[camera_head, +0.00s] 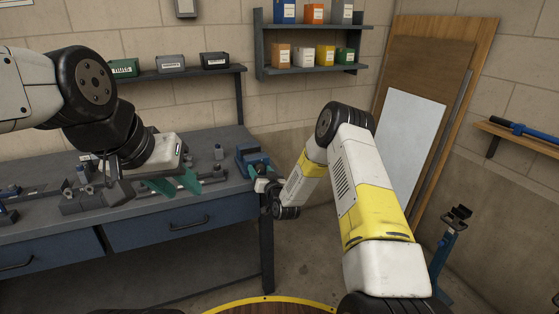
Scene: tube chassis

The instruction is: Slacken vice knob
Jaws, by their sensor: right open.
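A blue bench vice (250,155) sits at the right end of the grey workbench (215,206). The vice knob is too small and hidden to make out, as my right gripper covers the vice's front. My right gripper (257,176) is at the front of the vice, close to it and open; I cannot tell whether it touches. My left gripper (172,184) hangs over the bench to the left of the vice. Its teal fingers are apart and nothing shows between them.
Metal fixtures and tubes (90,197) lie along the bench. A wall shelf (305,70) holds several boxes, and a lower shelf (190,74) holds bins. Boards (420,85) lean at the back right. A blue stand (445,250) is on the right. The floor before the bench is partly clear.

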